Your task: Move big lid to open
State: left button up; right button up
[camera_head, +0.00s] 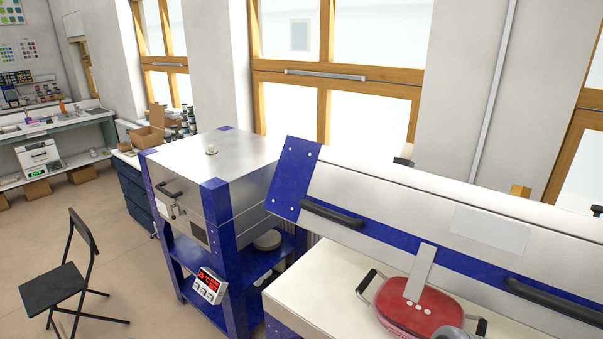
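The big lid (430,205) is the long silver and blue cover of the kiln at the right. It is tilted up, with its front face towards me and a pale kiln bed (338,283) showing below it. Black handles sit along its lower blue band, one at the left (332,214) and one at the right (555,301). My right gripper (424,303), with a red body, is in front of the lid, above the bed. Its black-tipped fingers look spread apart, with nothing seen between them. A pale strip reaches from the red body to the lid's band. My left gripper is not in view.
A smaller silver and blue kiln (217,175) stands left of the big one, with a red-digit controller (208,286) on its frame. A black folding chair (65,275) is at the left. Open floor lies between chair and kilns. Windows are behind.

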aim_at(537, 266)
jog(key=z, duration=0.1)
jog(key=k, duration=0.45)
jog(key=u, duration=0.7)
jog(key=i, duration=1.15)
jog(key=z, duration=0.8)
